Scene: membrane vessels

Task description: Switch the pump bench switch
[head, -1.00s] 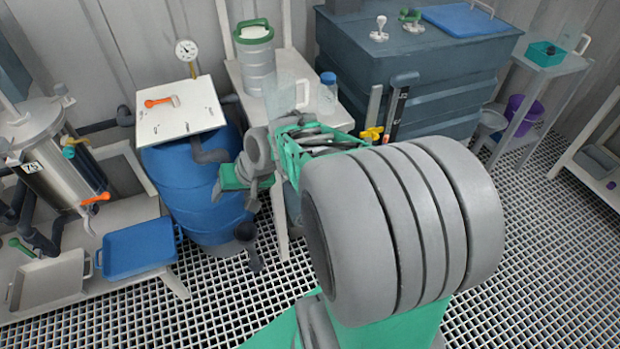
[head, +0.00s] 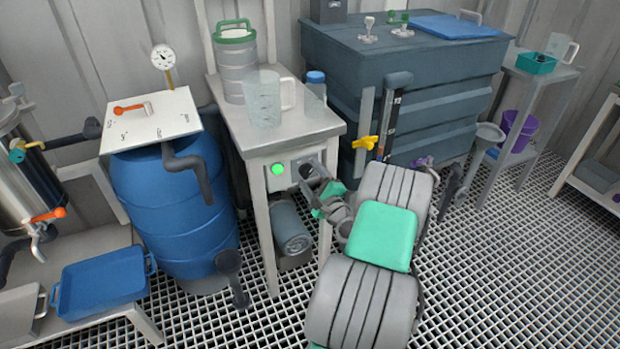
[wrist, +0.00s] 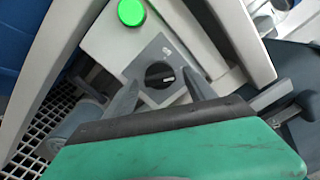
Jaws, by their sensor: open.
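The pump bench (head: 330,128) is a pale grey table with a control box (head: 291,161) under its top. The bench switch (wrist: 160,75) is a round black knob on a grey square plate; in the wrist view its pointer mark faces right. A green lamp (wrist: 131,12) beside it glows, and the lamp also shows in the head view (head: 278,169). My gripper (wrist: 160,82) is open, its two fingers either side of the knob in the picture. I cannot tell whether they touch it. In the head view my gripper partly hides the switch.
A clear jug (head: 263,98), a blue-capped bottle (head: 316,84) and a green-lidded canister (head: 241,70) stand on the bench. A pump motor (head: 290,230) sits beneath. A blue barrel (head: 175,205) stands left, a dark tank (head: 440,80) right.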

